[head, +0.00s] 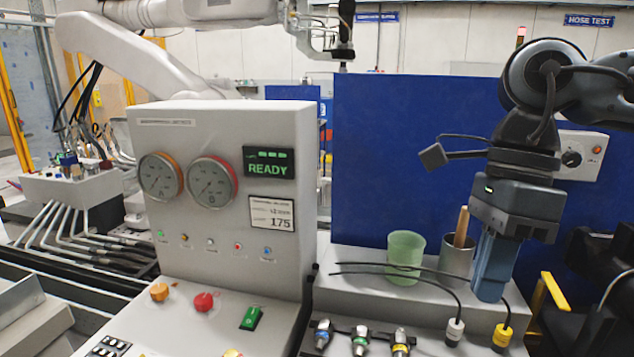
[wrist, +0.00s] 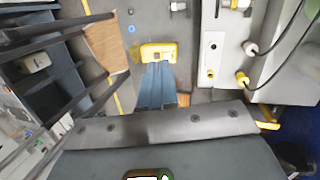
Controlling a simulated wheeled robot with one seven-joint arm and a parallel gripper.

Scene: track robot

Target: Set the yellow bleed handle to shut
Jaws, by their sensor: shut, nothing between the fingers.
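A yellow handle (head: 553,290), a bent bar, shows at the lower right of the head view, just right of the bench end. In the wrist view a yellow bar end (wrist: 267,126) shows past the right side of my gripper body; it looks like the same handle. My gripper (head: 488,296) points down with its blue fingers shut and empty, left of the handle and apart from it. In the wrist view the fingers (wrist: 157,104) reach up toward a yellow bracket-like part (wrist: 158,50); I cannot tell whether they touch it. The handle's pivot and any markings are not clear.
A green cup (head: 405,252) and a grey cup (head: 457,262) with a wooden stick stand left of my gripper. Cabled white (head: 455,331) and yellow (head: 503,336) connectors stand in front. A blue panel (head: 400,150) rises behind. A gauge console (head: 225,200) reads READY.

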